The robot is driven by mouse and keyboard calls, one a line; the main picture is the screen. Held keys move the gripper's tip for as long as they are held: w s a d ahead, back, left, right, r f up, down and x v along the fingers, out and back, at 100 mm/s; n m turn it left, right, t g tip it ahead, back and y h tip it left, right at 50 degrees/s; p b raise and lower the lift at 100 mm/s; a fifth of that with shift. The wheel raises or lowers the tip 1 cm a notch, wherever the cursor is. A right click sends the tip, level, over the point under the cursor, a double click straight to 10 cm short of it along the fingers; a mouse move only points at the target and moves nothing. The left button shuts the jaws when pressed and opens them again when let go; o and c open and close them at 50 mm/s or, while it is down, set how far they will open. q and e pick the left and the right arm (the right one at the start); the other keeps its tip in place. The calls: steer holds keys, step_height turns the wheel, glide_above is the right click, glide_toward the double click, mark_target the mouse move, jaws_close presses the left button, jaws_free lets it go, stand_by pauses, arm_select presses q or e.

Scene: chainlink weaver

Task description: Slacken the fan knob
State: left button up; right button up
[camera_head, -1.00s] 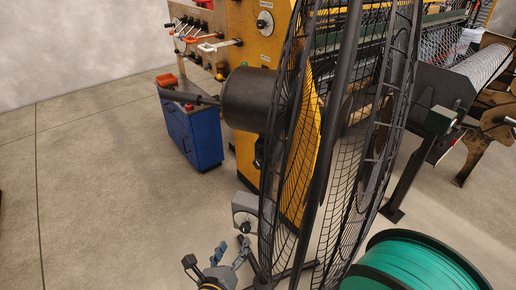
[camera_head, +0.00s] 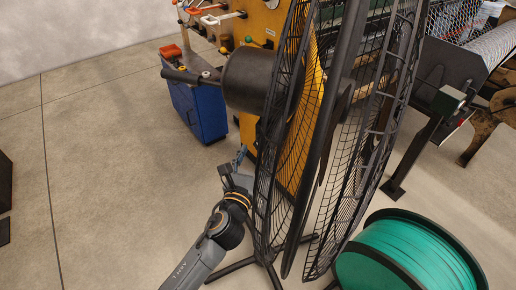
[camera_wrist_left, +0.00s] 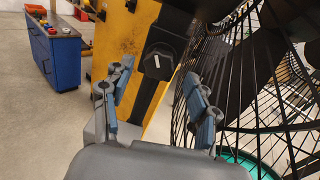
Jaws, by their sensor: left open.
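The large black cage fan (camera_head: 340,130) stands upright in the middle of the head view, with its dark motor housing (camera_head: 248,80) on the left side. The fan knob (camera_wrist_left: 158,62) is black and faceted with a white line on its face; it shows in the wrist view beyond my fingertips. In the head view the knob is too small and dark to make out surely. My left gripper (camera_wrist_left: 160,80) is open with blue-grey finger pads; the knob appears between the fingers, with a gap ahead. In the head view my left gripper (camera_head: 236,162) is below the motor housing, close to the cage.
A teal spool (camera_head: 410,255) lies at the lower right near the fan's foot. A blue cabinet (camera_head: 205,112) and a yellow machine panel (camera_head: 255,25) stand behind. The fan cage borders the gripper's right side.

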arm_select(q)
steer(key=shift+x, duration=1.1)
steer(key=c, duration=1.2)
steer(key=shift+o, duration=0.2)
